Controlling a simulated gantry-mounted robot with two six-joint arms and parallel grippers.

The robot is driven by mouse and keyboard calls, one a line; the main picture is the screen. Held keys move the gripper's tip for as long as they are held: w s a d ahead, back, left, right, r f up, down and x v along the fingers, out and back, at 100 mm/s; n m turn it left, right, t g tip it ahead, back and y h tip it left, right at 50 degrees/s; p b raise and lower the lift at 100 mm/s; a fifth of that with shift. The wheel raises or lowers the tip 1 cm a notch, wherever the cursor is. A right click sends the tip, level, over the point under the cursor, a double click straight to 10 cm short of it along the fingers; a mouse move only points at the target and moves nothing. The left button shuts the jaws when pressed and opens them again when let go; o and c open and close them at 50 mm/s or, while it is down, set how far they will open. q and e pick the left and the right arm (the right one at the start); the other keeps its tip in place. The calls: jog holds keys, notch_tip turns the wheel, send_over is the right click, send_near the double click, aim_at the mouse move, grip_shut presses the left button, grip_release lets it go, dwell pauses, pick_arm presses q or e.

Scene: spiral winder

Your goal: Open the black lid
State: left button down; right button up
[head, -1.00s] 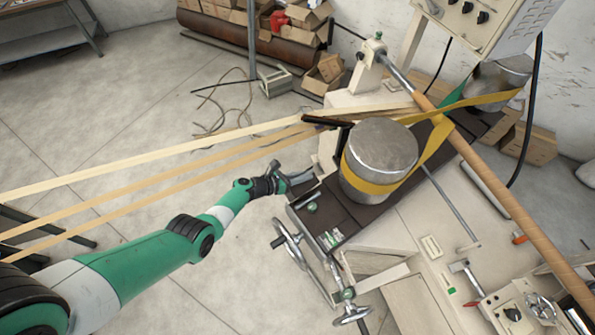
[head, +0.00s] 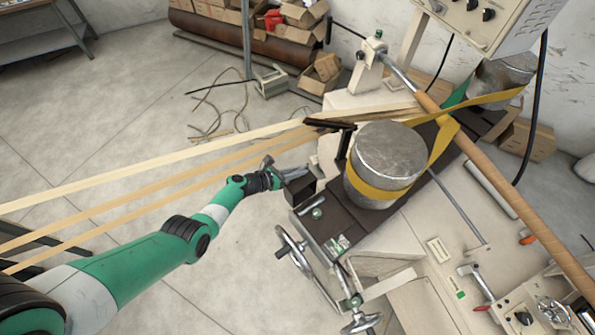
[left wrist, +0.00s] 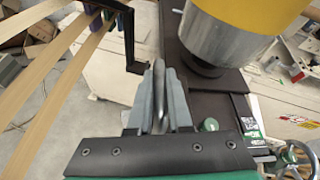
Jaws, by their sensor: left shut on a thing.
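The black lid seems to be part of the dark cover (head: 327,224) along the machine's left side, but its edges are hard to make out. My left gripper (head: 290,173) is at the cover's outer left end, beside a small dark block (head: 301,190). In the left wrist view, the left gripper (left wrist: 160,92) is shut on a thin grey handle (left wrist: 159,80), upright between its fingers. The dark cover (left wrist: 215,82) lies just right of the fingers there. What the handle joins is hidden. My right gripper is not in view.
A metal cylinder with a yellow belt (head: 381,165) stands on the dark cover. Pale strips (head: 180,172) run above my left arm to a black bracket (head: 330,124). Handwheels (head: 291,248) stand out in front.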

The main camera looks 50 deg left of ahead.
pick_arm(q)
jog(key=c, duration=0.8)
grip_release()
jog(key=shift+w+r, duration=0.1)
jog(key=shift+c, duration=0.2)
jog(key=shift+s+a+r+p, duration=0.1)
jog(key=shift+s+r+p, duration=0.2)
jog(key=shift+s+p, duration=0.15)
jog(key=p+v, duration=0.6)
jog(key=v, duration=0.4)
jog(key=shift+s, duration=0.35)
jog(key=shift+f, duration=0.1)
